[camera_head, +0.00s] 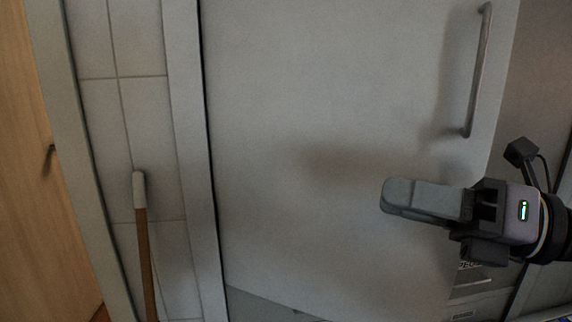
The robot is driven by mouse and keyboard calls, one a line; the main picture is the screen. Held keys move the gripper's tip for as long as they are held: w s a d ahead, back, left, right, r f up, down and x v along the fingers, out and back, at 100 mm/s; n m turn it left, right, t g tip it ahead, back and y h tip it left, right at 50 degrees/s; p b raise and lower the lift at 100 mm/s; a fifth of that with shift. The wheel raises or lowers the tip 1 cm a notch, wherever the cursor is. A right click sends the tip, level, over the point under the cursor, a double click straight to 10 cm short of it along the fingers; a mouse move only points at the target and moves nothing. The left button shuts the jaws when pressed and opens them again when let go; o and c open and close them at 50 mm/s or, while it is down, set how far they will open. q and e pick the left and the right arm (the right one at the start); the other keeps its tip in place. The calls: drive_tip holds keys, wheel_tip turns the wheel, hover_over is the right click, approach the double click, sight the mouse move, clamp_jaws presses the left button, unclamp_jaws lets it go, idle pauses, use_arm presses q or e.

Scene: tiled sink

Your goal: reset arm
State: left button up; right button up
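My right gripper (390,198) comes in from the right edge, its grey fingers pointing left in front of a large pale door panel (300,120). The fingers overlap in this view, so I cannot tell whether they are apart or closed. No held object shows at the fingertips. The gripper is below the door's metal handle (480,75) and clear of it. My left gripper is not in view.
A stick with a brown shaft and pale tip (140,190) stands against the white tiled strip (110,120) at left. A wooden door (35,170) with a dark handle is at the far left. Dark gaps and vent-like parts show below the panel at lower right.

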drive_tip(key=w+d+f+m+t+h, duration=0.2)
drive_tip(key=f+m+t+h, duration=0.15)
drive_tip(key=f+m, duration=0.55)
drive_tip(key=w+d+f+m+t+h, duration=0.1)
drive_tip(key=d+f+m+t+h, duration=0.2)
drive_tip(key=f+m+t, duration=0.5)
drive_tip(key=w+d+f+m+t+h, duration=0.1)
drive_tip(key=w+d+f+m+h, duration=0.15)
drive_tip(key=f+m, duration=0.65)
drive_tip(key=s+f+m+g+h, duration=0.3)
drive_tip(key=s+f+m, duration=0.3)
drive_tip(key=f, duration=0.6)
drive_tip(key=s+f+m+g+h, duration=0.3)
drive_tip(key=s+f+m+g, duration=0.3)
drive_tip(key=s+f, duration=0.4)
wheel_tip(320, 180, down, 3)
drive_tip(key=shift+s+a+r+m, duration=0.1)
drive_tip(key=shift+s+a+m, duration=0.1)
drive_tip(key=shift+m, duration=0.4)
